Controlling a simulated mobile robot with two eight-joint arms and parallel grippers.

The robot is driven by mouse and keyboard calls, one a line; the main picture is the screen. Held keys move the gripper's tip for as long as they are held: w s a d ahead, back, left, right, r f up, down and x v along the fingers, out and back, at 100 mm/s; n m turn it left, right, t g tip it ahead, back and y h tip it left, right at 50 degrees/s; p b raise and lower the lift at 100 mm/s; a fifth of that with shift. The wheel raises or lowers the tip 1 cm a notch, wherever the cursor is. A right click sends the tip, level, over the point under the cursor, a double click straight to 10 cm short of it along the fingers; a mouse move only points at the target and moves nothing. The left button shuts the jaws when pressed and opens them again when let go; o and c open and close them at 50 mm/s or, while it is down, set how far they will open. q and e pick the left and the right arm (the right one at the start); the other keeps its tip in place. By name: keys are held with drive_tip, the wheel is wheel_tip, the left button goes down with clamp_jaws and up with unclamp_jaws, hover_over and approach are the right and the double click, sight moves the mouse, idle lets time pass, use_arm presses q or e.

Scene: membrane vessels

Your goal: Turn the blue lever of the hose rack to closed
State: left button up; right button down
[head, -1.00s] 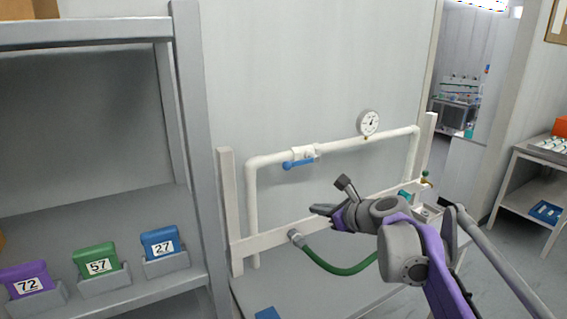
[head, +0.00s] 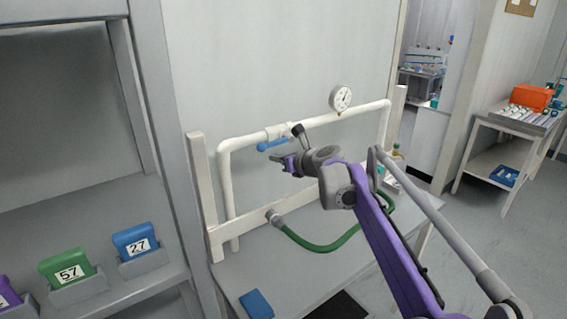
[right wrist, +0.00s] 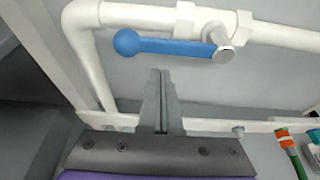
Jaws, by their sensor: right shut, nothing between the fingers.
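The blue lever (head: 272,145) sits on a white valve on the upper white pipe of the hose rack (head: 246,143). In the right wrist view the blue lever (right wrist: 170,47) lies along the pipe, its round knob to the left and its metal pivot to the right. My right gripper (head: 277,159) is just below the lever in the head view. In the right wrist view its fingers (right wrist: 160,75) are together, with nothing between them, pointing at the lever's underside. A small gap seems to show there; contact cannot be told. My left gripper is not in view.
A shelf with numbered boxes (head: 68,265) is at the left. A blue item (head: 257,304) lies on the rack's table.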

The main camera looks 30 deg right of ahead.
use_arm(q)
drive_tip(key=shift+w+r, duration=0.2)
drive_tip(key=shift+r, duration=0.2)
use_arm(e)
drive_tip(key=shift+r, duration=0.95)
drive_tip(key=shift+a+r, duration=0.1)
drive_tip(key=shift+a, duration=0.05)
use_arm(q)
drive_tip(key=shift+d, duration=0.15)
use_arm(e)
drive_tip(key=shift+r, duration=0.1)
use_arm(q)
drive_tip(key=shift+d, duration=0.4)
use_arm(e)
drive_tip(key=shift+r+m, duration=0.15)
drive_tip(key=shift+m, duration=0.15)
